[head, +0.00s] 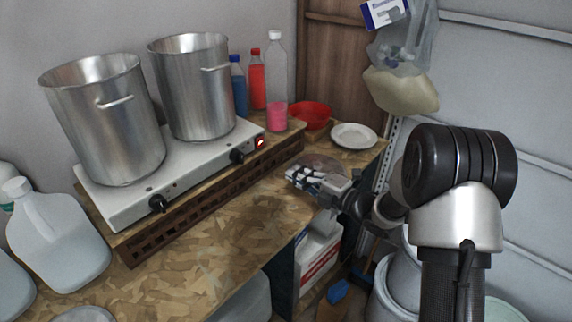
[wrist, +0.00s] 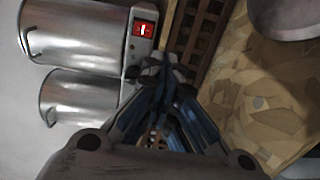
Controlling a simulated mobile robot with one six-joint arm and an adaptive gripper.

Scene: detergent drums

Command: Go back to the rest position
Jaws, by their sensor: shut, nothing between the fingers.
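My gripper (head: 296,176) is shut and empty. In the head view it hangs above the right part of the wooden worktop (head: 215,235), pointing left toward the hot plate. In the wrist view my gripper (wrist: 160,66) shows its fingertips together, over the dark slatted strip beside the hot plate. No object is held.
Two steel pots (head: 105,120) stand on the white hot plate (head: 190,170), its red switch (head: 260,142) showing. Bottles (head: 277,85), a red bowl (head: 311,114) and a white plate (head: 354,135) stand behind. Jugs (head: 60,240) are at left. The front worktop is mostly clear.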

